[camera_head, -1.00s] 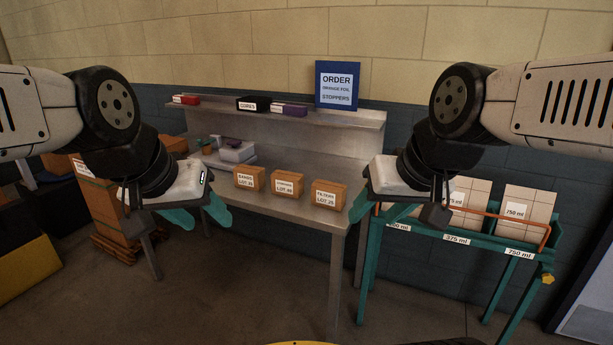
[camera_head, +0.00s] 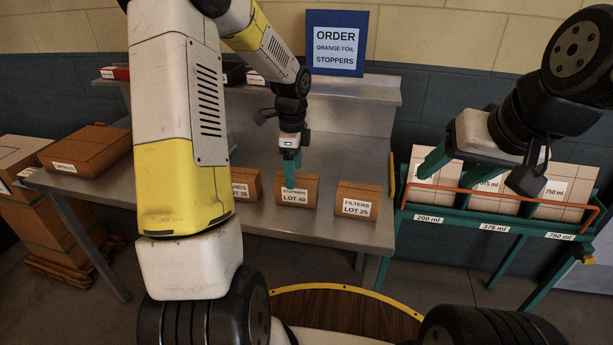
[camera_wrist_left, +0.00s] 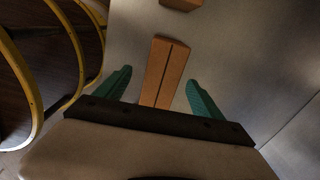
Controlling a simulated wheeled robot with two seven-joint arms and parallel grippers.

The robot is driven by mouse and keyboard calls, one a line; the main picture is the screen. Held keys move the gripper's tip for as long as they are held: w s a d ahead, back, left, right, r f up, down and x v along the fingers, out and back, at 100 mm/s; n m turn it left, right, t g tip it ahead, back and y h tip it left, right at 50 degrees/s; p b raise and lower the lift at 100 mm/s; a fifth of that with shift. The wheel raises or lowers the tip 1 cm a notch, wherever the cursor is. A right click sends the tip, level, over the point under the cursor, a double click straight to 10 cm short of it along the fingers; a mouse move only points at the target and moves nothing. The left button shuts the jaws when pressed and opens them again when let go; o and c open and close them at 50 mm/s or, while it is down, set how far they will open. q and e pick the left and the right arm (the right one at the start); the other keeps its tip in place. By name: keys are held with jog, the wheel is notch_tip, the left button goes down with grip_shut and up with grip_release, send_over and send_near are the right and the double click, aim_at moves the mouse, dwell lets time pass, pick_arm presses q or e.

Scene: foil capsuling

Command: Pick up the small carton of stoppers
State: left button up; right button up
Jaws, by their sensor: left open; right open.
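The small carton of stoppers (camera_head: 297,198), brown with a "STOPPERS LOT 40" label, stands on the metal bench between two similar cartons. My left gripper (camera_head: 291,163) points down at its top in the head view. In the left wrist view the carton (camera_wrist_left: 165,70) shows its top with a dark seam, and the open left gripper (camera_wrist_left: 158,88) has a teal finger on either side, with gaps. I cannot tell how far above it the fingertips are. My right gripper (camera_head: 437,160) is open and away to the right, before the rack; one of its fingers is hard to see.
The filters carton (camera_head: 357,201) stands right of the stoppers, and a partly hidden carton (camera_head: 246,184) stands left. A larger carton (camera_head: 88,148) lies at the bench's left. An order sign (camera_head: 335,43) stands behind. A teal rack (camera_head: 480,222) stands right of the bench (camera_head: 350,150).

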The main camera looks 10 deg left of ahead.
aim_at(297, 191)
pick_arm(q)
jog(key=f, duration=0.8)
jog(key=shift+w+d+f, duration=0.25)
jog(key=shift+d+f, duration=0.05)
jog(key=c, duration=1.6)
jog(key=shift+c, duration=0.4)
jog(key=shift+r, duration=0.15)
